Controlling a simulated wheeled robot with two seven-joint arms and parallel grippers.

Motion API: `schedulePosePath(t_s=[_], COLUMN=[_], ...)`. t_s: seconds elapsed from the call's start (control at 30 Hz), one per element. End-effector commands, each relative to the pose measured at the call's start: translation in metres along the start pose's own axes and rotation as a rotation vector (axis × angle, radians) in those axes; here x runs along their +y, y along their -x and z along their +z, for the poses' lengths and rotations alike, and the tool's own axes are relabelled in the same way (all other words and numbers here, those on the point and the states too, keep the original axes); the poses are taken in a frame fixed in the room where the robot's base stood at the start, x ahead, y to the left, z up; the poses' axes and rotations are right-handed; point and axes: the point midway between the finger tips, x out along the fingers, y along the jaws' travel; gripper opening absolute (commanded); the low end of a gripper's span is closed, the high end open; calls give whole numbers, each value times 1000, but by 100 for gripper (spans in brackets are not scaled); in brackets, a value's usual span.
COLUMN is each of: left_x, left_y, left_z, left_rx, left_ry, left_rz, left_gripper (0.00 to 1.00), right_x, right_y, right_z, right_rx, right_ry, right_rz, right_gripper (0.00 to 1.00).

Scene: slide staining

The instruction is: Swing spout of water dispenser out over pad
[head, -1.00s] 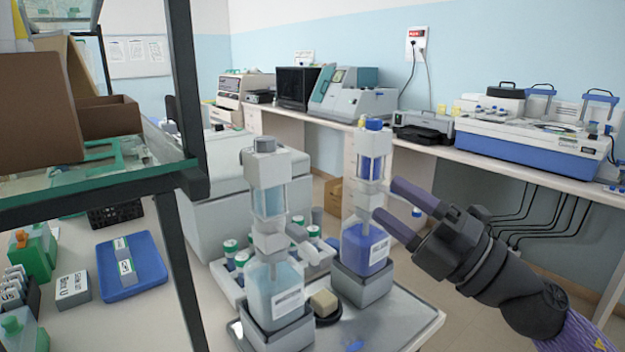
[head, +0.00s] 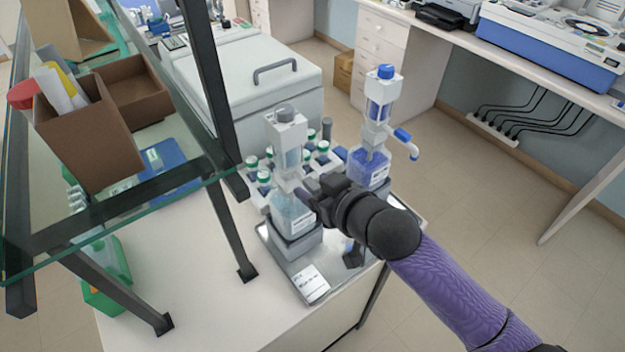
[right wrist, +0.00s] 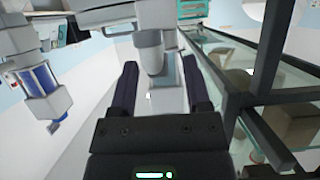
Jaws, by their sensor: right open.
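The clear dispenser with a grey cap and pale blue liquid, which I take for the water dispenser (head: 289,212), stands upright in a grey holder on a metal tray (head: 272,238). My right gripper (head: 313,193) is open at its front right side, by its neck, and hides its spout in the head view. In the right wrist view a pale spout-like part (right wrist: 149,52) lies between the open fingers of the gripper (right wrist: 160,88); I cannot tell whether they touch it. The pad is not clearly visible; my arm covers part of the tray.
A blue-liquid dispenser (head: 368,160) stands behind my gripper, its blue-tipped spout pointing right; it also shows in the right wrist view (right wrist: 40,85). Green-capped bottles (head: 264,176) stand behind the clear dispenser. A glass shelf (head: 115,212) with dark posts is at left. A white card (head: 310,283) lies on the tray.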

Motion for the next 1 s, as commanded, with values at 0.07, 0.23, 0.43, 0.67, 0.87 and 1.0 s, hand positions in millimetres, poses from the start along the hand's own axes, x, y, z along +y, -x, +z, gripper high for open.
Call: schedulePosePath(t_s=[0.07, 0.23, 0.43, 0.67, 0.87, 1.0], left_x=[-1, -2, -4, -4, -4, -3], left_y=[-2, -3, -2, -2, -2, -2], left_z=[1, 1, 1, 1, 1, 1], left_rx=[-1, -2, -3, -3, -2, -2], left_ry=[0, 0, 0, 0, -1, -2], left_rz=[-2, -4, -6, -6, -6, -6], left_gripper=[0, 0, 0, 0, 0, 0], right_x=[0, 0, 1, 1, 1, 1], right_y=[-10, -18, -18, -18, -17, -17], right_z=[0, 0, -1, -1, -1, -1], right_rx=[0, 1, 1, 1, 1, 1], right_ry=[-1, 2, 2, 2, 2, 2], right_rz=[1, 1, 2, 2, 2, 2], right_gripper=[62, 62, 60, 11, 0, 0])
